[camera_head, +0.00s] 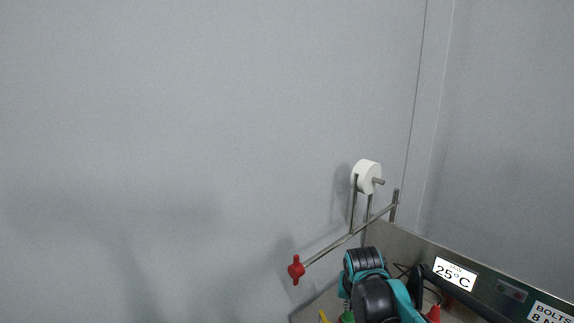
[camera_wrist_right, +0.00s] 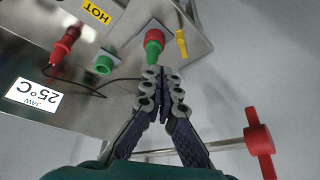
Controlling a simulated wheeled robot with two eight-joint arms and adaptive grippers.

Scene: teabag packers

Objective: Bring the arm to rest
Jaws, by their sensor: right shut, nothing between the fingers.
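My right arm (camera_head: 372,290) shows at the lower right of the head view, over the corner of a metal machine. My right gripper (camera_wrist_right: 162,82) shows in the wrist view with its fingers together and nothing between them. My left gripper is not in view.
The machine carries a red-handled rod (camera_head: 297,269), a white roll (camera_head: 366,176), a 25°C display (camera_head: 455,274) and a BOLTS label (camera_head: 549,313). A yellow lever (camera_wrist_right: 181,42), a green knob (camera_wrist_right: 104,65) and a red plug (camera_wrist_right: 66,41) are near the gripper. A grey wall stands behind.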

